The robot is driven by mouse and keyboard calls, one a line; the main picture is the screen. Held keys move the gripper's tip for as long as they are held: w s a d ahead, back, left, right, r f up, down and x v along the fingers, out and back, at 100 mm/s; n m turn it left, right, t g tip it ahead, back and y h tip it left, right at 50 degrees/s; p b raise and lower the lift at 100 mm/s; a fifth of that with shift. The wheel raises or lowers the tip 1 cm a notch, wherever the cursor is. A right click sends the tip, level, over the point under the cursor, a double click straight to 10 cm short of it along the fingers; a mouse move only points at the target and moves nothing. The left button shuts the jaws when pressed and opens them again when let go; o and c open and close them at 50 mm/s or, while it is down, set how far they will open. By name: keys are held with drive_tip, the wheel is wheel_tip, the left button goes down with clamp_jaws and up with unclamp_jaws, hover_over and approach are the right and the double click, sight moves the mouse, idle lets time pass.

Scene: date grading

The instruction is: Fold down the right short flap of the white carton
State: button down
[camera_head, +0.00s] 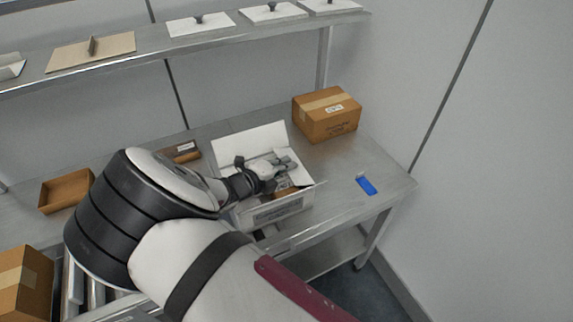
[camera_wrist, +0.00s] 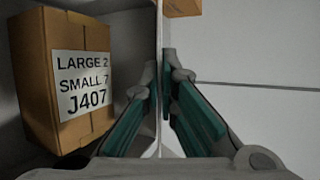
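The white carton (camera_head: 298,203) stands on the steel table, open at the top. Its back flap (camera_head: 250,141) stands up, and a narrow white flap edge shows at its right end (camera_head: 314,186). My gripper (camera_head: 288,163) is over the carton's opening, towards its right side, and hides part of the inside. Something brown (camera_head: 288,190) lies in the carton. In the wrist view my gripper (camera_wrist: 160,70) has its two green-padded fingers apart, with a thin white panel edge (camera_wrist: 160,25) running between them. I cannot tell whether either finger touches it.
A taped brown box (camera_head: 332,118) stands behind the carton to the right. A blue object (camera_head: 366,185) lies on the table at the right. A brown tray (camera_head: 66,191) is at the left. A shelf (camera_head: 130,62) crosses behind. A labelled brown box (camera_wrist: 62,80) fills the wrist view's left.

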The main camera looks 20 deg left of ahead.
drive_tip(key=c, duration=1.9)
unclamp_jaws()
drive_tip(key=shift+s+a, duration=0.1)
drive_tip(key=v, duration=1.2)
